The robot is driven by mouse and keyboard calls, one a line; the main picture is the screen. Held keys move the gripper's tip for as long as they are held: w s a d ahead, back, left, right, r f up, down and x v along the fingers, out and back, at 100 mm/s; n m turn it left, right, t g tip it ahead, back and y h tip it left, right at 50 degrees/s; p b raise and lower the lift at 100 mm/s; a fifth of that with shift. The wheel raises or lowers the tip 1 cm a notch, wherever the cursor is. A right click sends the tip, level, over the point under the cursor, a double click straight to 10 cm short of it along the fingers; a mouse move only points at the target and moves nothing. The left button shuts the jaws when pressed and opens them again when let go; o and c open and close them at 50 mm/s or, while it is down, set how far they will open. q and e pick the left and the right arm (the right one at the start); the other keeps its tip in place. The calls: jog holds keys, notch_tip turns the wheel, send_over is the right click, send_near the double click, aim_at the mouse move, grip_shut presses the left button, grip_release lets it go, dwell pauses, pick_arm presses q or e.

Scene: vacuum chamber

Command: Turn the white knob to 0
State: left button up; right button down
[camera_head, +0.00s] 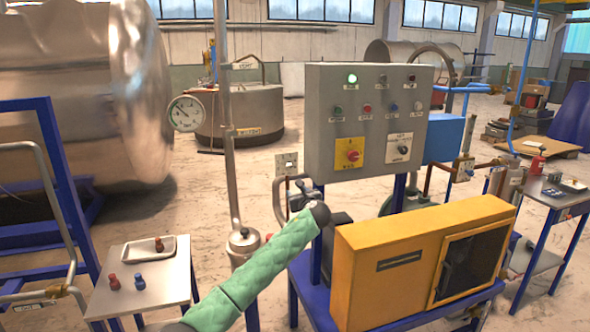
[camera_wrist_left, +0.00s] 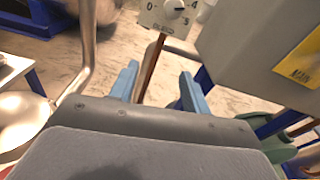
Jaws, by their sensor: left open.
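The white knob (camera_wrist_left: 174,7) sits on a small pale plate with a printed number scale, at the top edge of the left wrist view. The 0 is at the knob's left; 4 and 5 are at its right. Its upper part is cut off and I cannot tell its setting surely. In the head view the small plate (camera_head: 287,163) stands left of the grey control box. My left gripper (camera_head: 299,190) is just below and right of that plate. In the wrist view its blue fingers (camera_wrist_left: 161,87) are apart and empty, short of the knob. My right gripper is not in view.
The grey control box (camera_head: 340,95) and yellow machine (camera_head: 380,265) stand close to my left arm's right. A vertical pipe (camera_head: 227,130) with a gauge (camera_head: 185,113) stands to the left. A small table (camera_head: 170,285) with a tray is at lower left.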

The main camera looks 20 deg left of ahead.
pick_arm(q)
jog(key=m, duration=0.1)
send_near(290, 167)
jog(key=w+f, duration=0.1)
jog(key=shift+t+y, duration=0.4)
jog(key=p+x, duration=0.2)
jog(key=x, duration=0.5)
jog(key=shift+s+a+p, duration=0.2)
jog(key=shift+p, duration=0.15)
jog(key=shift+w+a, duration=0.35)
jog(key=shift+w, duration=0.2)
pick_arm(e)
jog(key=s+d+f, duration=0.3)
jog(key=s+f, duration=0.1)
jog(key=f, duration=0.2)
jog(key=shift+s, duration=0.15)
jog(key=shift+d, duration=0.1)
pick_arm(q)
jog(key=c, duration=1)
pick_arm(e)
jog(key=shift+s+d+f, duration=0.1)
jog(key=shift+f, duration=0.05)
